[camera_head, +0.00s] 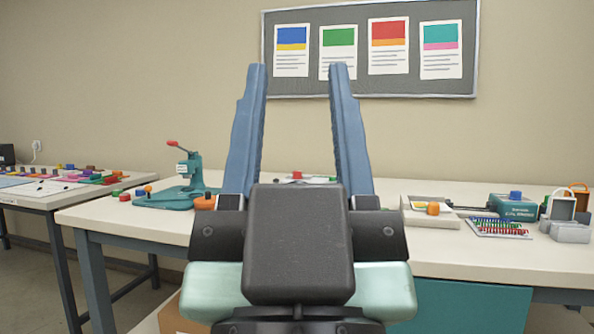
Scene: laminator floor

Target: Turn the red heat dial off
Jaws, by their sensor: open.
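My gripper (297,72) fills the middle of the view. Its two long blue fingers point up and stand wide apart, with nothing between the tips. A small red knob (297,175) shows low between the fingers, just above my dark gripper body. It sits on a pale device (318,179) on the table behind, mostly hidden by my gripper. The knob may be the heat dial; its markings and setting are too small to tell.
The white table (110,218) carries a teal press (185,185) with a red-tipped lever at left. At right are a pale tray (430,217), a teal box (513,207) and grey blocks (570,232). A pinboard (370,90) hangs on the wall behind.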

